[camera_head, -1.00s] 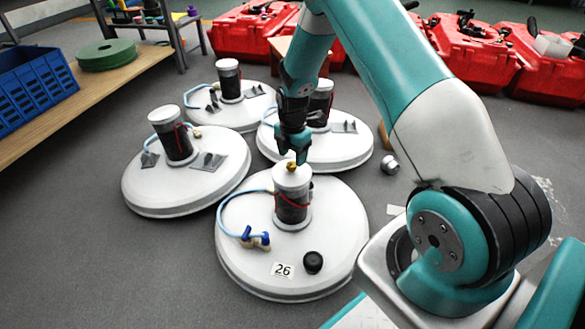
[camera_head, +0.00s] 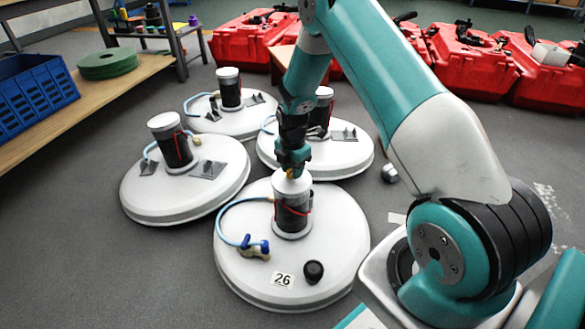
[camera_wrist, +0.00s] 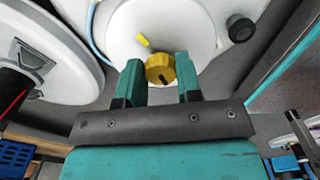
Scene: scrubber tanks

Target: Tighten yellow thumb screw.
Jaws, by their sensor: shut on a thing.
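The yellow thumb screw (camera_wrist: 160,68) sits on top of the white-capped cylinder (camera_head: 292,208) of the nearest tank lid, the one marked 26. In the wrist view the screw is between my two teal fingers, with a dark mark on its face. My gripper (camera_head: 292,168) comes down from above onto the cylinder's top and is shut on the screw. In the head view the gripper mostly hides the screw.
The white lid (camera_head: 335,235) carries a blue hose, a blue valve (camera_head: 256,246) and a black knob (camera_head: 313,271). Several similar lids stand close behind and left. A metal cylinder (camera_head: 389,173) lies on the floor at right. Red cases (camera_head: 480,65) line the back.

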